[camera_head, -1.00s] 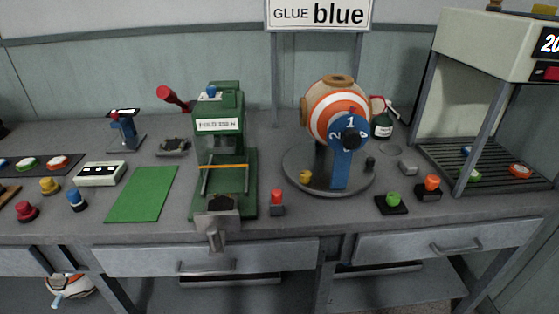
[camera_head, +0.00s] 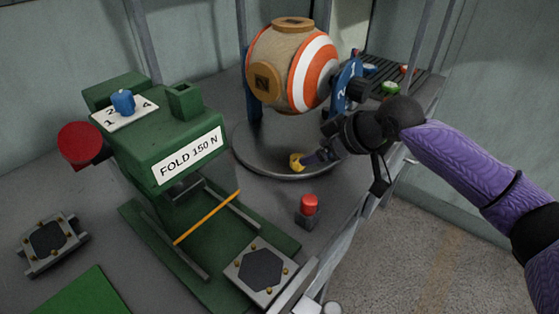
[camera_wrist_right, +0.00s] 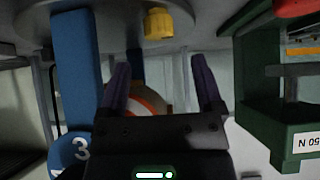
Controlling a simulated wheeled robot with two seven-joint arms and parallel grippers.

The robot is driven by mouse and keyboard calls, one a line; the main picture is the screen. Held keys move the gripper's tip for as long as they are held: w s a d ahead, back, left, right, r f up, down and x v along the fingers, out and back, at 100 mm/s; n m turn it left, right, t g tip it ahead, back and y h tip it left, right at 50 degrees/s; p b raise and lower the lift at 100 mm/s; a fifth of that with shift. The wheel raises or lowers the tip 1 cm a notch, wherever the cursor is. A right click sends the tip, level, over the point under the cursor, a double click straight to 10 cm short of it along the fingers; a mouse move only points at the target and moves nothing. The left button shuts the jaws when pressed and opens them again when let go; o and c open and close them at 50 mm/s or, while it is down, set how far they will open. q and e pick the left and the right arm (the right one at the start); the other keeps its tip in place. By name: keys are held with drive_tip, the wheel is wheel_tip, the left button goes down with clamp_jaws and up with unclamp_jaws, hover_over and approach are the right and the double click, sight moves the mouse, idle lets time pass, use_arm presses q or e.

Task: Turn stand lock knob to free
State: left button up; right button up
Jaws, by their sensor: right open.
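The yellow knob (camera_head: 297,162), which looks like the stand lock knob, sits on the round grey base (camera_head: 262,160) of the ball stand. It also shows in the right wrist view (camera_wrist_right: 158,23), beyond the fingertips and between their lines. In the right wrist view my two dark purple fingers (camera_wrist_right: 162,80) are spread apart. The striped ball (camera_head: 300,65) sits in the blue stand (camera_head: 345,82). My left gripper is not in view.
The green press (camera_head: 165,140), labelled FOLD 150 N, stands left of the stand. A red-topped button (camera_head: 308,208) is in front of the base. A red knob (camera_head: 82,145) juts out at the left. The bench edge runs under my right arm.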

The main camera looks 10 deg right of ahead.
sight(298, 158)
drive_tip(key=b+x, duration=0.2)
drive_tip(key=x, duration=0.4)
drive_tip(key=shift+f+b, duration=0.25)
drive_tip(key=shift+b, duration=0.05)
drive_tip(key=shift+w+a+f, duration=0.15)
drive_tip(key=shift+w, duration=0.15)
drive_tip(key=c, duration=1.1)
clamp_jaws()
